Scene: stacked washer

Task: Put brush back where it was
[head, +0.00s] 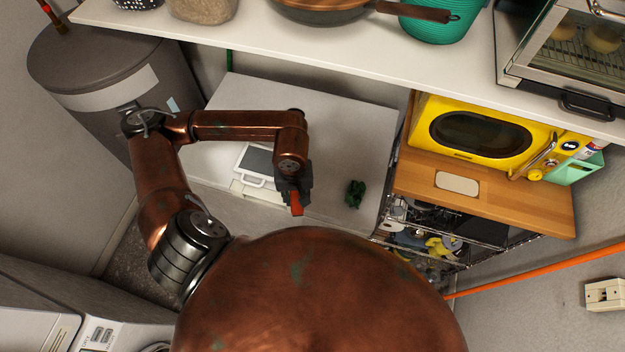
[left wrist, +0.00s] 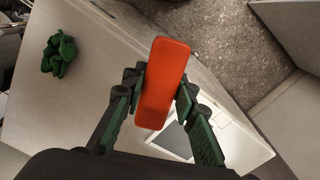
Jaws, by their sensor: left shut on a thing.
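My left gripper (head: 293,188) is shut on a red, oblong thing that I take to be the brush (head: 297,205). In the left wrist view the brush (left wrist: 163,84) is clamped between the two green-and-black fingers of the gripper (left wrist: 158,95) and sticks out past their tips. Its smooth red side faces the camera; no bristles show. The gripper is over the front part of the white appliance top (head: 330,120); I cannot tell how high above it. My right gripper is not in view.
A dark green crumpled cloth (head: 355,192) lies on the white top, right of the gripper. A white-framed dark panel (head: 255,162) is to its left. A shelf (head: 340,50) with pan and basket overhangs the back. A yellow microwave (head: 480,132) stands on a wooden cart at right.

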